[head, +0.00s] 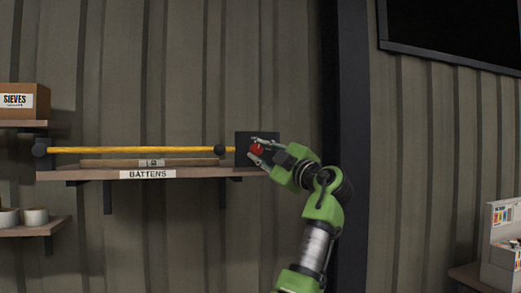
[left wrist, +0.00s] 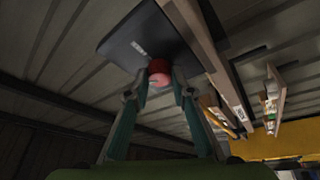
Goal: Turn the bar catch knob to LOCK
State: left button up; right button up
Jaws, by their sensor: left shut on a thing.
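The red bar catch knob (head: 257,149) sits on a dark plate (head: 242,158) at the right end of the battens shelf. A yellow bar (head: 130,150) runs left from the plate, above the shelf. My left gripper (head: 257,150) is at the knob with its fingers on either side, shut on it. In the left wrist view the knob (left wrist: 159,73) shows between the fingertips (left wrist: 158,88), in front of the dark plate (left wrist: 150,42). A small pale label shows on the plate, too small to read. The right gripper is in neither view.
The shelf labelled BATTENS (head: 205,173) holds a long batten (head: 105,163) behind the bar. A box labelled SIEVES (head: 22,101) stands on a shelf at the left. A dark post (head: 346,120) rises just right of the plate. A dark screen (head: 460,30) hangs at upper right.

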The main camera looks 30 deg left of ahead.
pick_arm(q)
jog(key=n+p, duration=0.1)
jog(key=n+g, duration=0.1)
jog(key=n, duration=0.1)
jog(key=shift+r+p, duration=0.35)
jog(key=shift+p, duration=0.05)
jog(key=shift+w+d+f+n+g+h+p, duration=0.1)
jog(key=shift+n+g+h+p, duration=0.3)
jog(key=shift+n+p, duration=0.55)
jog(key=shift+n, duration=0.25)
jog(key=shift+f, duration=0.1)
jog(key=o, duration=1.1)
jog(key=v, duration=1.2)
